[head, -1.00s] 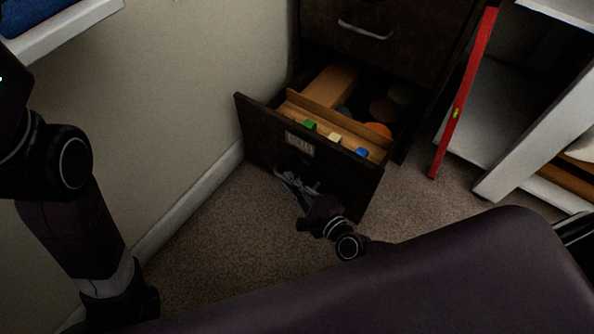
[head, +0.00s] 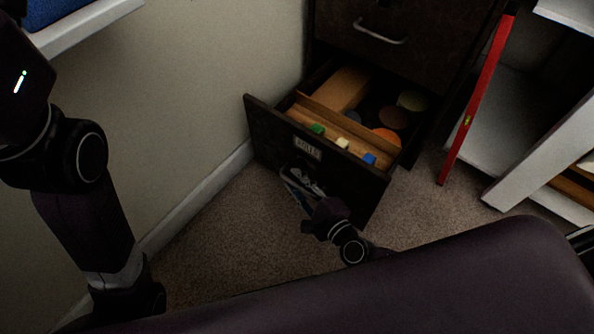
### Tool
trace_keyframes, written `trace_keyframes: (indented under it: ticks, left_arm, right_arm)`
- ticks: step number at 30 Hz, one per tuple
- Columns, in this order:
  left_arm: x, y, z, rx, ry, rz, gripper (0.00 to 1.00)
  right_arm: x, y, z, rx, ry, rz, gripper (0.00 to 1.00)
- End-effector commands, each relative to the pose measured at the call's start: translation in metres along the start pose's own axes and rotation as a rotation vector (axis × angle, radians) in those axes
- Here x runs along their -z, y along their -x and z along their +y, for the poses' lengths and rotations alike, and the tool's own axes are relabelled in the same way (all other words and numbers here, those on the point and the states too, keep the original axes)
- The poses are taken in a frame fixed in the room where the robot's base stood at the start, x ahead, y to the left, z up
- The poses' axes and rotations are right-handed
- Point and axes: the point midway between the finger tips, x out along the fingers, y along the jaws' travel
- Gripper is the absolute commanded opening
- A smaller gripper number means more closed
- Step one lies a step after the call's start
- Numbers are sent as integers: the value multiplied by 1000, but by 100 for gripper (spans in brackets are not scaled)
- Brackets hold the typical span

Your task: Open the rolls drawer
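The rolls drawer (head: 345,185) is the bottom drawer of a dark cabinet. It stands pulled well out, with its inside visible from above. Its front carries a pale label (head: 307,148) that appears to read ROLLS. A light metal handle (head: 285,172) is on the front below the label. My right gripper (head: 303,183) is at the handle, low in front of the drawer. Its fingers overlap the handle in the picture, and I cannot tell whether they are closed on it. My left arm shows at the left, but its gripper is out of view.
The drawer holds a wooden block (head: 341,89), several round discs and a wooden strip with green, cream and blue pieces. A closed drawer with a handle (head: 380,33) is above. A red level (head: 478,100) leans by white shelving (head: 535,145) at right. Wall at left; carpet in front.

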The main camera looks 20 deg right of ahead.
Motion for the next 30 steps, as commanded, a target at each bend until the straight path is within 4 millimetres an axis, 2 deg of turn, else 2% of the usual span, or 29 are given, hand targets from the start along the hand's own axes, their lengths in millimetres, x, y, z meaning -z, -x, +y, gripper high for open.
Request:
trace_keyframes:
  ticks: [9,15,21,30]
  left_arm:
    - [0,0,0,-1,0,0,40]
    - [0,-1,0,-1,0,0,40]
    - [0,0,0,-1,0,0,40]
    - [0,0,0,-1,0,0,40]
  right_arm:
    - [-25,9,-46,15,2,-1,26]
    - [-36,14,-63,11,3,-2,26]
    - [-43,18,-71,5,3,-2,26]
    - [-44,19,-72,2,2,-1,26]
